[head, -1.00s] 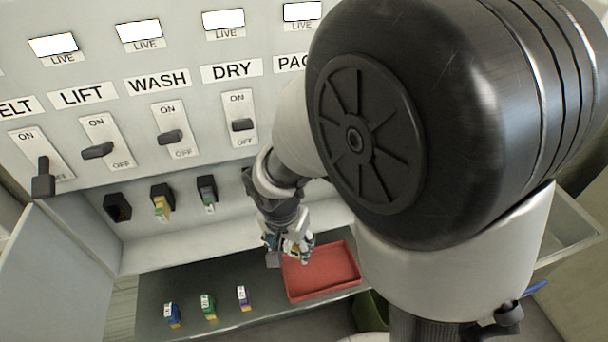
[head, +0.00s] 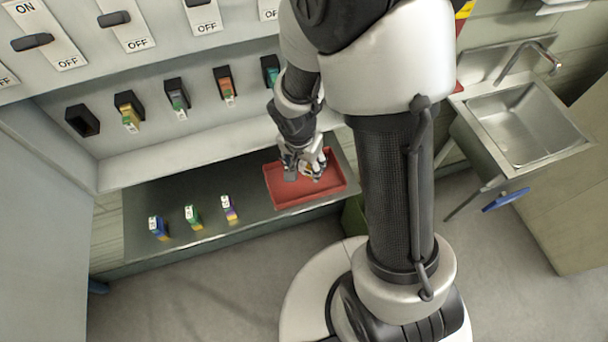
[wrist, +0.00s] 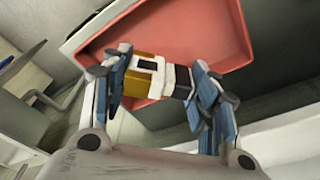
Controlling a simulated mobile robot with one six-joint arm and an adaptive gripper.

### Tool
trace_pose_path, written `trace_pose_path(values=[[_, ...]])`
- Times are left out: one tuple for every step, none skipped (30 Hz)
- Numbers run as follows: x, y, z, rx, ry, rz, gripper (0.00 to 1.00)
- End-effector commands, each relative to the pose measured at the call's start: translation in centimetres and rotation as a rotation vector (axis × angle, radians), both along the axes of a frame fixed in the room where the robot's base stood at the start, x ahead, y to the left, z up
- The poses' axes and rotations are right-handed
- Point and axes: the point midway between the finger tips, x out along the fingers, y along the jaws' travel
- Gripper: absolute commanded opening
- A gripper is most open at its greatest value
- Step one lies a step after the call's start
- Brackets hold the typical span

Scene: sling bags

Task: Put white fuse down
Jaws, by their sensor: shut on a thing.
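My gripper (head: 304,168) is shut on the white fuse, a small block with white, dark and yellow-brown parts. The wrist view shows the fuse (wrist: 146,66) between the two blue-and-white fingers of my gripper (wrist: 158,82). The red tray (head: 290,201) lies on the dark shelf, with my gripper over its back part. In the wrist view the red tray (wrist: 215,38) is behind the fuse. Whether the fuse touches the tray floor I cannot tell.
Three fuses stand on the dark shelf left of the tray: blue (head: 158,229), green (head: 192,217) and purple (head: 228,209). Above is a row of sockets; the leftmost socket (head: 82,121) is empty. A metal sink (head: 525,122) is at the right.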

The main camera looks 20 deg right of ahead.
Motion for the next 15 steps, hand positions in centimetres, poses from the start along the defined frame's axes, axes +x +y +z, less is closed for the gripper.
trace_pose_path(values=[[0.0, 0.0, -0.5, 0.000, -0.002, -0.001, 0.27], [0.0, 0.0, -0.6, 0.000, -0.002, -0.001, 0.27], [0.0, 0.0, -0.8, 0.000, -0.002, -0.001, 0.27], [0.0, 0.0, -1.0, 0.001, -0.001, 0.000, 0.27], [0.0, 0.0, -1.3, 0.000, 0.000, 0.000, 0.27], [0.0, 0.0, -1.8, 0.001, 0.001, 0.000, 0.27], [0.0, 0.0, -2.3, 0.000, 0.001, 0.000, 0.27], [0.0, 0.0, -2.8, 0.000, 0.001, 0.000, 0.27], [0.0, 0.0, -3.5, 0.000, 0.000, 0.001, 0.27], [0.0, 0.0, -3.9, 0.001, 0.001, 0.000, 0.27], [0.0, 0.0, -4.3, 0.001, 0.001, 0.001, 0.27], [0.0, 0.0, -4.5, 0.000, 0.000, 0.000, 0.27], [0.0, 0.0, -4.6, 0.001, -0.001, -0.001, 0.27], [0.0, 0.0, -4.5, 0.001, -0.001, -0.001, 0.27], [0.0, 0.0, -4.4, 0.001, -0.002, -0.001, 0.27]])
